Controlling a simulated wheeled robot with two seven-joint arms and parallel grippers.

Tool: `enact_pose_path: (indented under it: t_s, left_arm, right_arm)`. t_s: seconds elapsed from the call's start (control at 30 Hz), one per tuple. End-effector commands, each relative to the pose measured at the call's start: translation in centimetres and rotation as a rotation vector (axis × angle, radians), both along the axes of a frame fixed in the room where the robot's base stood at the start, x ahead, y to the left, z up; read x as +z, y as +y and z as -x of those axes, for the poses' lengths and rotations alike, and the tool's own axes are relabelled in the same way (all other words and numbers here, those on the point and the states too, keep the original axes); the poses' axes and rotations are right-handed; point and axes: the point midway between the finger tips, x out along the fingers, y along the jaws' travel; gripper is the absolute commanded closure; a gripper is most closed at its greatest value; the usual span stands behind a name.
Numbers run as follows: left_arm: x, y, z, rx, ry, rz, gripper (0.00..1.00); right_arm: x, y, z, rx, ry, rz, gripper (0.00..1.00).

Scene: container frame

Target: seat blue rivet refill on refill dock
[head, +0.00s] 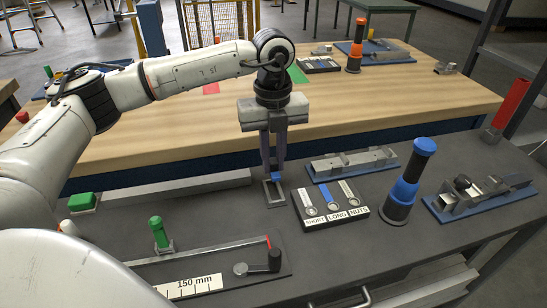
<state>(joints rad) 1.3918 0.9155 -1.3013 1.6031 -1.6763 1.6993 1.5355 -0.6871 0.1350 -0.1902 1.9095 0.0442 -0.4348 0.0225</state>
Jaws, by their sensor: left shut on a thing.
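My left gripper (273,168) points straight down over the dark bench. My right gripper is not in view.
Right of the frame is a black tray labelled SHORT, LONG, NUTS (332,211). A blue and black upright tool (405,185) and metal fixtures on blue bases (352,162) stand farther right.

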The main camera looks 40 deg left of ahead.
Motion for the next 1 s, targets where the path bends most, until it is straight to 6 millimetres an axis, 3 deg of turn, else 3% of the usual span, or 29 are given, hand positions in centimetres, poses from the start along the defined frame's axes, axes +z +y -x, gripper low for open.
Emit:
enact_pose_path:
  t_s: [0.5,1.0]
  left_arm:
    - [-4.3,0.0,0.0,-0.004,0.001,-0.001,1.0]
    - [-5.2,-0.1,0.0,-0.005,0.001,-0.001,1.0]
  right_arm:
    - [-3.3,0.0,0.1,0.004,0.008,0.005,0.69]
    - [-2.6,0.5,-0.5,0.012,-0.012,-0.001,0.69]
